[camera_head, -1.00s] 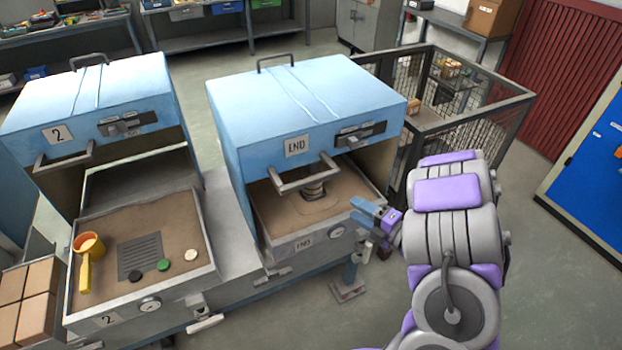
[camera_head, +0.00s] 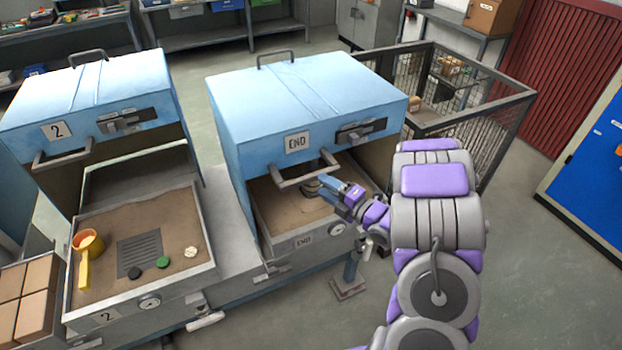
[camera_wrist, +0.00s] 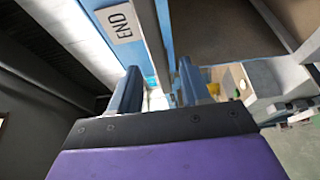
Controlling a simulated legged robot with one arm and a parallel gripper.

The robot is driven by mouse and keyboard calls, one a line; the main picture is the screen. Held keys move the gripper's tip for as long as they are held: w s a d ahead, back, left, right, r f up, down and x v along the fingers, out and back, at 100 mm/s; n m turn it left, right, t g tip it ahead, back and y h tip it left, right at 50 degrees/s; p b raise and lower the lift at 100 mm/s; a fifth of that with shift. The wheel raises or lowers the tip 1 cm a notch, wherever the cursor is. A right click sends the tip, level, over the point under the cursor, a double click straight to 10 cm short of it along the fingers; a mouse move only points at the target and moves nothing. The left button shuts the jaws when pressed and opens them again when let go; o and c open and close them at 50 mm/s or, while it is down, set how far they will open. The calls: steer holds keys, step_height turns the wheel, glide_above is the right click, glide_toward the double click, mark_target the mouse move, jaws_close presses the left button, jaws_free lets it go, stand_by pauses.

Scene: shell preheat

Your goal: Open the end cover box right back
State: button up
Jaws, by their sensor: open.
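The end cover box has a blue cover (camera_head: 300,95) with an END label (camera_head: 297,142); the label also shows in the wrist view (camera_wrist: 120,22). The cover sits raised over a sand-filled tray (camera_head: 304,241), with a gap at the front. A grey bar handle (camera_head: 300,179) juts from the cover's front. My gripper (camera_head: 322,182) is open, its blue fingers near the handle's right end. In the wrist view, the fingers (camera_wrist: 158,90) are apart; I cannot tell whether the handle is between them.
A second blue box marked 2 (camera_head: 85,95) stands open at left, with an orange ladle (camera_head: 85,260) and small discs in its sand. A wire cage (camera_head: 480,130) stands behind my arm. The floor at right (camera_head: 560,270) is clear.

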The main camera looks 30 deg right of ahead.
mark_target(311, 179)
steer(key=shift+x, duration=3)
steer(key=shift+c, duration=0.2)
jaws_close()
steer(key=shift+f, duration=0.1)
